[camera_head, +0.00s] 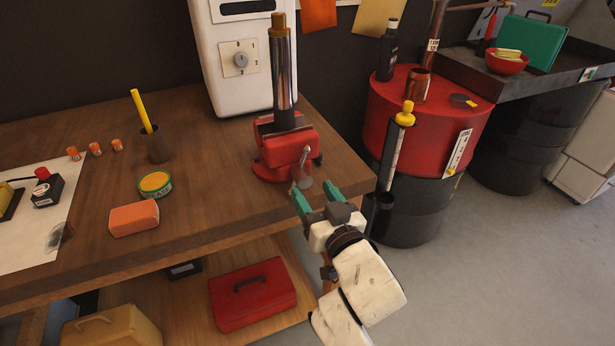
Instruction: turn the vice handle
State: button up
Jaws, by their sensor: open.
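The red vice (286,146) stands near the right front corner of the wooden workbench (226,190). A tall metal tube with a copper-coloured top (283,70) stands upright in it. The vice handle (304,165) is a small grey metal bar at the front of the vice, upright or slightly tilted. My gripper (316,198) has teal fingers and is open just below and in front of the handle. The fingers look spread on either side below the handle. I cannot tell whether either finger touches it.
An orange block (134,218), a green-rimmed tin (155,185) and a cup with a yellow stick (157,145) lie left on the bench. A red-topped drum (440,110) stands right of it. A red toolbox (252,294) sits on the lower shelf. Floor at lower right is clear.

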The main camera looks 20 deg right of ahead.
aim_at(306, 182)
jog(key=shift+w+p, duration=0.3)
jog(key=shift+w, duration=2.5)
jog(key=c, duration=1)
